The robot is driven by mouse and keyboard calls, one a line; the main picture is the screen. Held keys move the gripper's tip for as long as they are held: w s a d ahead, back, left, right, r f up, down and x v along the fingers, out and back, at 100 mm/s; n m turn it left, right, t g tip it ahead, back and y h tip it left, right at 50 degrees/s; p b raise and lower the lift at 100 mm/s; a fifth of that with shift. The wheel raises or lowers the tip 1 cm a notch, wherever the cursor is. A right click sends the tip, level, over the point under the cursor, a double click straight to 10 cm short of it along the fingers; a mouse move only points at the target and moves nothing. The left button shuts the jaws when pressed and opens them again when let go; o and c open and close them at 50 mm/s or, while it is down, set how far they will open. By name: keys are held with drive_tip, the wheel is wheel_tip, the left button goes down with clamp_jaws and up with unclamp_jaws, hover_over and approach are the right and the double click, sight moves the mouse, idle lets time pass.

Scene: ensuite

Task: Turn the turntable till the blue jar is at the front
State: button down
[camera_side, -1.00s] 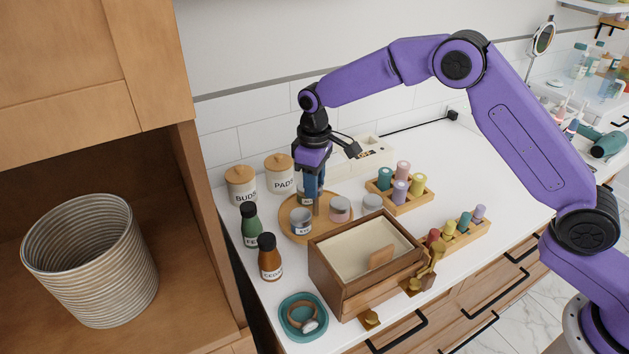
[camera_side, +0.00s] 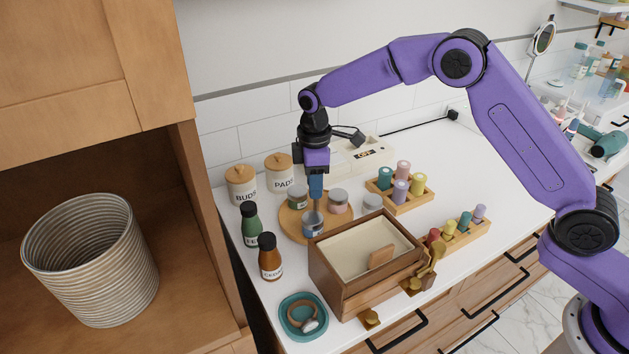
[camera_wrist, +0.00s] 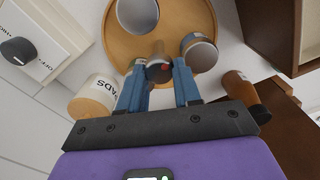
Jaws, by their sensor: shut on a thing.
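The turntable (camera_side: 289,222) is a round wooden tray on the counter, also in the wrist view (camera_wrist: 176,20). A green-labelled jar (camera_side: 297,197) stands at the back left and a pink jar (camera_side: 338,203) at the right. The blue jar partly hides the post's foot in the side view.
A grey-lidded jar (camera_side: 372,203) stands off the tray to the right. A wooden box (camera_side: 345,290) is close in front. Green (camera_side: 251,224) and brown (camera_side: 270,258) bottles stand left, canisters (camera_side: 280,175) behind. Clear counter lies at the back right.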

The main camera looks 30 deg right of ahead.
drive_tip(key=shift+r+n, duration=0.15)
drive_tip(key=shift+n, duration=0.95)
drive_tip(key=shift+a+n, duration=0.1)
drive_tip(key=shift+n, duration=0.5)
drive_tip(key=c, duration=0.8)
unclamp_jaws()
wheel_tip(320, 180, up, 17)
drive_tip(key=shift+r, duration=0.15)
